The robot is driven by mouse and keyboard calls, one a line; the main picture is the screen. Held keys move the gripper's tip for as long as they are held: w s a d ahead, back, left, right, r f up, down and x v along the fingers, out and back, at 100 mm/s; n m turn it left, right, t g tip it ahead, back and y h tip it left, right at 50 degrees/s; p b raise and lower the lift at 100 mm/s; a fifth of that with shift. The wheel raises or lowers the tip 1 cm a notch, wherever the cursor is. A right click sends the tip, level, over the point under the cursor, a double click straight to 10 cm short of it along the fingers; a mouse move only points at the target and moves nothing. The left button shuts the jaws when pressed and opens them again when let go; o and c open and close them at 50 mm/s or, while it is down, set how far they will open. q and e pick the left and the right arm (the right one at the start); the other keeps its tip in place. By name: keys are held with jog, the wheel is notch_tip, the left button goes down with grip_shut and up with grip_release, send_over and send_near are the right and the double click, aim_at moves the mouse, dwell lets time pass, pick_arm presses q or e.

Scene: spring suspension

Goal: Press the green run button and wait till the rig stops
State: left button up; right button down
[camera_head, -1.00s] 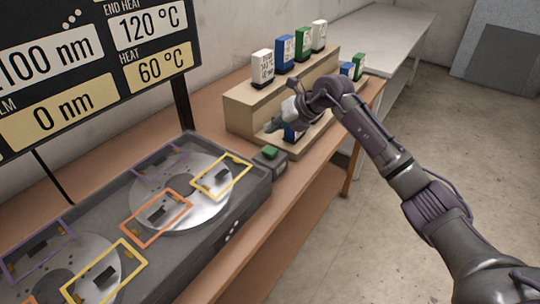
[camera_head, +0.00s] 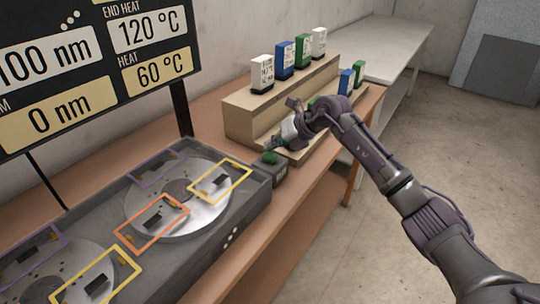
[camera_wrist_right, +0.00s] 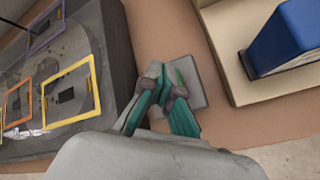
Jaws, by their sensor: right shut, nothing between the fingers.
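The green run button (camera_head: 270,157) sits on a small grey box (camera_head: 279,174) at the right end of the rig. My right gripper (camera_head: 274,149) is shut and empty, its fingertips just above or at the button; I cannot tell whether they touch it. In the right wrist view the teal fingers (camera_wrist_right: 166,88) lie over the grey box (camera_wrist_right: 196,84), and a strip of the green button (camera_wrist_right: 178,77) shows beside them. The rig (camera_head: 190,240) has two round metal discs with coloured frames. My left gripper is not in view.
A wooden stepped rack (camera_head: 240,112) behind the button box holds white, blue and green cartons (camera_head: 284,58). A display board (camera_head: 95,60) shows 0 nm, 120 °C and 60 °C. A pale table (camera_head: 385,45) stands at the back right.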

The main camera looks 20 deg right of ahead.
aim_at(271, 156)
jog(key=shift+f, duration=0.15)
dwell(0.7)
jog(key=shift+f, duration=0.3)
jog(key=shift+f+b, duration=0.55)
jog(key=shift+f, duration=0.1)
dwell(0.6)
jog(key=shift+r, duration=0.1)
jog(key=shift+r+p, duration=0.75)
jog(key=shift+r, duration=0.25)
notch_tip(271, 156, up, 5)
jog(key=p, duration=0.3)
jog(key=shift+p, duration=0.35)
jog(key=shift+a, duration=0.1)
dwell(0.3)
